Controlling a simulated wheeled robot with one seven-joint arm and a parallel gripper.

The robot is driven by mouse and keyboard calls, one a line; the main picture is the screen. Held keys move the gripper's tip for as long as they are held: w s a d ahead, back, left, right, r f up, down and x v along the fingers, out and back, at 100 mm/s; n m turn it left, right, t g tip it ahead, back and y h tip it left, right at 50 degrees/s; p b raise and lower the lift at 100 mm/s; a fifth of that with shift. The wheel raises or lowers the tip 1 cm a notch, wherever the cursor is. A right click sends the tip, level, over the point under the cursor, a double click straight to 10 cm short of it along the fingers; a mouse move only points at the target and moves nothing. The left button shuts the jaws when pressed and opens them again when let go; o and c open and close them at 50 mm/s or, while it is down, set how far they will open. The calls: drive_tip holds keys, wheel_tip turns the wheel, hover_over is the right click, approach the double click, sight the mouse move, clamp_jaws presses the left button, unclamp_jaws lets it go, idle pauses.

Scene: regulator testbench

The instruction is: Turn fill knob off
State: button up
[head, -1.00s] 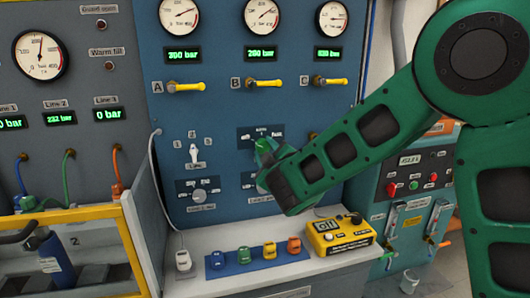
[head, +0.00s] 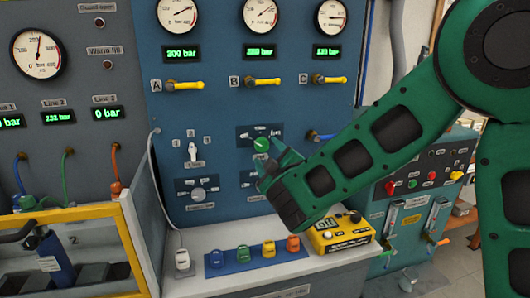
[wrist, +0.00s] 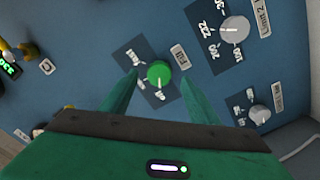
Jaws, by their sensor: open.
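The fill knob (head: 261,144) is a round green knob on a dark label plate on the blue panel. In the wrist view the green knob (wrist: 159,74) sits beside a "Fill" label (wrist: 181,57), with position words around it. A pale mark shows on its face, but its exact setting is too small to tell. My gripper (head: 270,160) is just in front of and below the knob in the head view. In the wrist view the fingers of my gripper (wrist: 160,84) are spread apart, one on each side of the knob, with nothing held between them.
A grey knob (wrist: 235,30) and a smaller one (wrist: 260,114) are nearby on the panel. Yellow valve handles (head: 263,82) are above. A shelf below bears coloured fittings (head: 243,253) and a yellow meter (head: 340,236). A white switch (head: 192,152) is to the left.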

drive_tip(key=v, duration=0.6)
drive_tip(key=shift+s, duration=0.15)
drive_tip(key=shift+d, duration=0.2)
drive_tip(key=w+d+f+m+g+h, duration=0.15)
drive_tip(key=d+m+h, duration=0.25)
drive_tip(key=d, duration=0.6)
drive_tip(key=d+f+m+g+h, duration=0.1)
drive_tip(key=d+f+m+h, duration=0.2)
drive_tip(key=d, duration=0.7)
drive_tip(key=s+d+f+m+g+h, duration=0.1)
drive_tip(key=s+d+m+g+h, duration=0.2)
drive_tip(key=d, duration=0.4)
drive_tip(key=s+d+f+m+g, duration=0.2)
drive_tip(key=s+d, duration=0.2)
drive_tip(key=d, duration=0.3)
drive_tip(key=s+d+f+m+g, duration=0.2)
drive_tip(key=s+d+g, duration=0.15)
drive_tip(key=s, duration=0.25)
drive_tip(key=s+d+f+m+g, duration=0.2)
drive_tip(key=s+d, duration=0.2)
drive_tip(key=s, duration=0.3)
drive_tip(key=s+a+m+g+y, duration=0.2)
drive_tip(key=s+m+g+y, duration=0.1)
drive_tip(key=s, duration=1.5)
drive_tip(key=shift+a+m+g+y, duration=0.25)
drive_tip(key=shift+g+y, duration=0.45)
drive_tip(key=shift+y, duration=0.4)
